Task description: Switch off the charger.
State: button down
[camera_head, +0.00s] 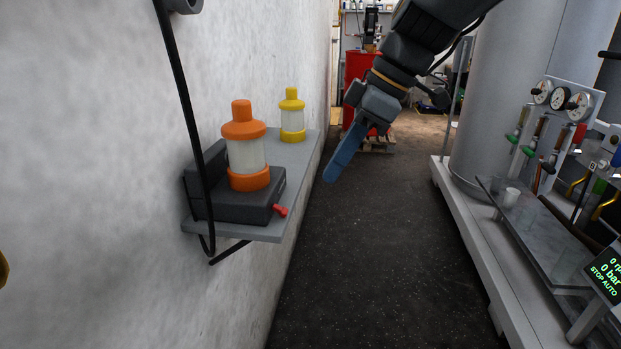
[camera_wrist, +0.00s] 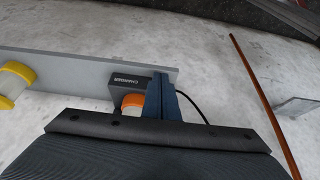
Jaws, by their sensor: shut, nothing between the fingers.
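The charger (camera_head: 232,207) is a dark grey block on a grey wall shelf (camera_head: 304,151) in the head view. A red switch (camera_head: 280,210) sticks out of its right front side. An orange-capped lamp-like container (camera_head: 246,157) stands upright in it. My gripper (camera_head: 332,174) has blue fingers and hangs to the right of the shelf, apart from the charger. It is shut and empty. In the wrist view, the shut fingers (camera_wrist: 162,84) cover part of the charger (camera_wrist: 124,84), which bears the label CHARGER. The switch is not visible there.
A yellow-capped container (camera_head: 292,118) stands farther back on the shelf. A black cable (camera_head: 186,110) hangs down the wall in front of the charger. At right is a platform with a large tank (camera_head: 497,100) and gauges (camera_head: 557,97). The dark floor (camera_head: 365,250) between is clear.

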jog(key=shift+s+d+r, duration=0.15)
jog(key=shift+d+r, duration=0.25)
jog(key=shift+d, duration=0.3)
jog(key=shift+s+d+r, duration=0.1)
jog(key=shift+d+r, duration=0.25)
jog(key=shift+d, duration=0.35)
jog(key=s+d+f+m+h+p, duration=0.1)
jog(key=s+d+f+m, duration=0.2)
jog(key=f+m, duration=0.2)
jog(key=s+d+f+m+h+p, duration=0.1)
jog(key=s+d+f+m+h, duration=0.1)
jog(key=s+d+f+m, duration=0.2)
jog(key=s+d+f+m+g+h+p, duration=0.1)
jog(key=s+d+f+m+h, duration=0.1)
jog(key=f+m, duration=0.5)
notch_tip(320, 180, down, 3)
jog(key=shift+s+d+r, duration=0.1)
jog(key=shift+s+d, duration=0.65)
jog(key=shift+s, duration=0.15)
